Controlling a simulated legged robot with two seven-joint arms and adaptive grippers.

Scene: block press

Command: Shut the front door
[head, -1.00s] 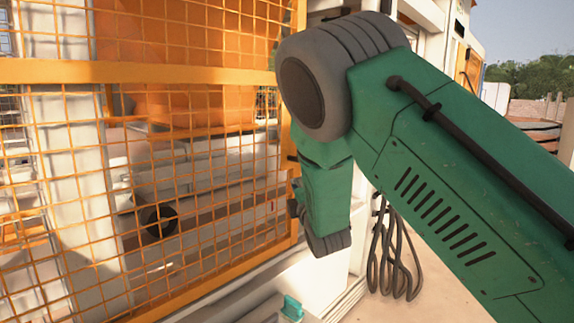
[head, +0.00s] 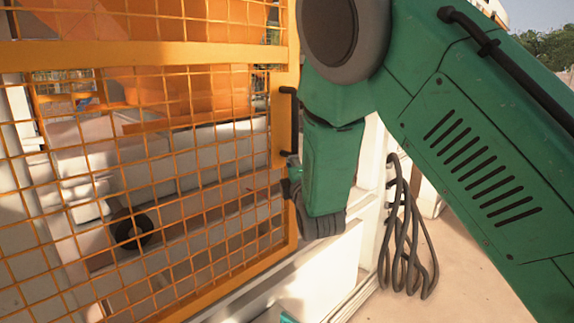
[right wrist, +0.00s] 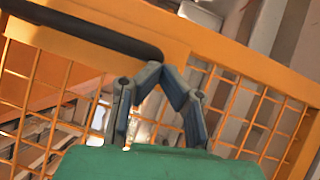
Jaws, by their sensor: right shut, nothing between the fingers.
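The front door (head: 150,55) is an orange frame with wire mesh, filling the left half of the head view. A black bar handle (head: 284,122) sits on its right upright. In the right wrist view the handle (right wrist: 90,30) runs in from the upper left, its rounded end close to my fingers. My right gripper (head: 291,163) is at the door's right upright, below the handle, mostly hidden by my green wrist. In the right wrist view its fingertips (right wrist: 166,70) meet, empty, before the orange frame; contact is unclear. I cannot tell whether the door is fully shut. My left gripper is not in view.
Behind the mesh are pale machine parts and a dark round part (head: 132,230). A white base (head: 335,262) runs below the door. Dark looped cables (head: 403,240) hang right of my wrist. Sandy open ground (head: 465,262) lies at the right.

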